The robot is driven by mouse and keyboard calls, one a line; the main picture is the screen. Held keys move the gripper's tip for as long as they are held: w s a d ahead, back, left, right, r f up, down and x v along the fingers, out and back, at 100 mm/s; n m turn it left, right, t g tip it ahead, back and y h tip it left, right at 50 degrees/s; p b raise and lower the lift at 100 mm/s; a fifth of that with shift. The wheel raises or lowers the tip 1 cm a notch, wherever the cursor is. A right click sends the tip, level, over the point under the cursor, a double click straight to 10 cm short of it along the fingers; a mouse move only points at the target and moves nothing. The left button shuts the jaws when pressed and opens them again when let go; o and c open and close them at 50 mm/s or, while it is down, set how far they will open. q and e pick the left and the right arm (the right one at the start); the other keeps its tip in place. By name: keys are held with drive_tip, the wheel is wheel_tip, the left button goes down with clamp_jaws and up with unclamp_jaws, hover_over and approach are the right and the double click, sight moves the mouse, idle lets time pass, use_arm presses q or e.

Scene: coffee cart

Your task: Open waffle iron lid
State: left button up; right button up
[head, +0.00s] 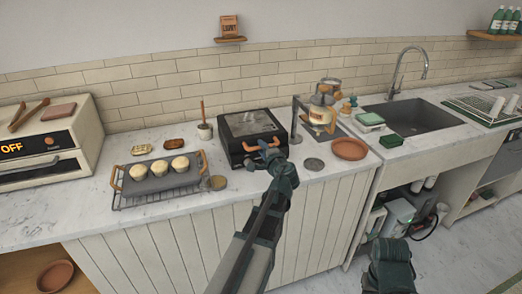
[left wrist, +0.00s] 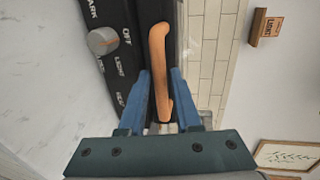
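The black waffle iron (head: 235,153) stands on the counter with its lid (head: 252,123) down. An orange lid handle (head: 262,146) runs along its front; in the left wrist view the handle (left wrist: 157,45) passes between my blue fingers. My left gripper (head: 272,157) is at the front of the iron, its fingers (left wrist: 160,85) open on either side of the handle. Contact with the handle cannot be made out. A round knob (left wrist: 103,41) with lettering beside it is on the iron's front. My right gripper is not in view.
A coffee maker (head: 320,112) and terracotta plate (head: 349,149) are to the right. A toaster oven (head: 40,150) is far left, a sink (head: 415,117) further right.

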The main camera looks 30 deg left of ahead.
use_arm(q)
drive_tip(key=shift+w+a+f, duration=0.1)
drive_tip(key=shift+w+a, duration=0.3)
drive_tip(key=shift+a, duration=0.05)
drive_tip(key=shift+c, duration=0.4)
clamp_jaws()
idle(0.9)
